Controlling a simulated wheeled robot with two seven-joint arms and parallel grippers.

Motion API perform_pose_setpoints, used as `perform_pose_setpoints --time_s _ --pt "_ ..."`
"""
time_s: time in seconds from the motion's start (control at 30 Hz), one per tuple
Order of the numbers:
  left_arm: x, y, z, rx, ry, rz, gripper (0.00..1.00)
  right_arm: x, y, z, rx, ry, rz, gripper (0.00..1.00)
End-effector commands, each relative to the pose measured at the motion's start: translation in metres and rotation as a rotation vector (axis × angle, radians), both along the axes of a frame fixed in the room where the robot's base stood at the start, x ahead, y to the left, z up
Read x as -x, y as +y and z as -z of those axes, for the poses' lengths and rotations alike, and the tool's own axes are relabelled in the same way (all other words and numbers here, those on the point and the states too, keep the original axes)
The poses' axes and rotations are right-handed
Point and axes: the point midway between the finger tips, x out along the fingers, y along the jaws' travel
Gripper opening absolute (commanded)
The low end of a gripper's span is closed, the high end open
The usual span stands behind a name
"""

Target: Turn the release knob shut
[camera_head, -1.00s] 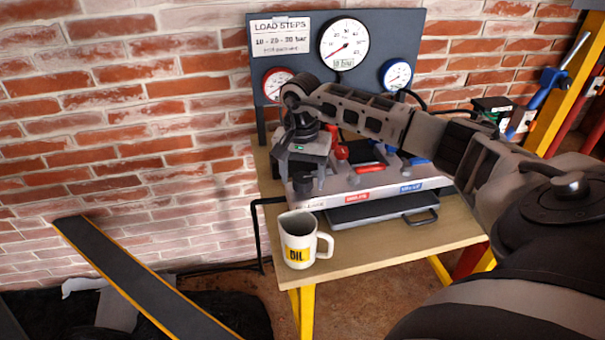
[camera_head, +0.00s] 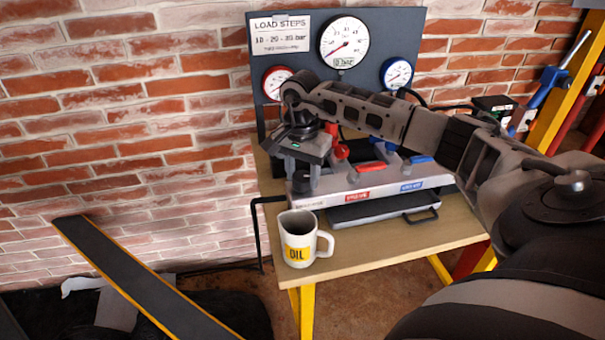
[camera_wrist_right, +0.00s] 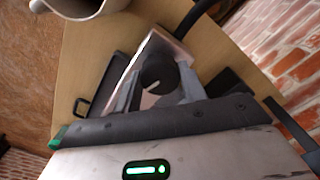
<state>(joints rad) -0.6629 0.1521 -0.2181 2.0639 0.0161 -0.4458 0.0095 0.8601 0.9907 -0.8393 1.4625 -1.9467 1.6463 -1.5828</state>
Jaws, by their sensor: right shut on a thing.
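The release knob (camera_head: 302,183) is a dark round knob at the left end of the pale valve block (camera_head: 330,201) on the bench. In the right wrist view the knob (camera_wrist_right: 158,74) shows a light slot mark on its top and sits between the two fingers. My right gripper (camera_head: 302,174) points down from above, shut on the knob; it also shows in the right wrist view (camera_wrist_right: 158,86). The knob's lower part is hidden. My left gripper is not in view.
A white OIL mug (camera_head: 298,240) stands at the bench's front left, close to the block. Red (camera_head: 370,167) and blue levers (camera_head: 421,159) lie right of the gripper. A gauge board (camera_head: 300,63) stands behind. The wooden bench top (camera_head: 395,247) is bare at front right.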

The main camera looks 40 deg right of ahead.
Motion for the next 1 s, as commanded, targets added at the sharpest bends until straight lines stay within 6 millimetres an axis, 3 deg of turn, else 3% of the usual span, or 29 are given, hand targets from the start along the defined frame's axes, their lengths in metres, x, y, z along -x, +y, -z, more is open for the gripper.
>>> perform_pose_setpoints --time_s 1.0 --pt "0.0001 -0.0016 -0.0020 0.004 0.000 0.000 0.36 -0.0006 -0.0011 -0.0013 0.001 0.000 0.960 0.18"
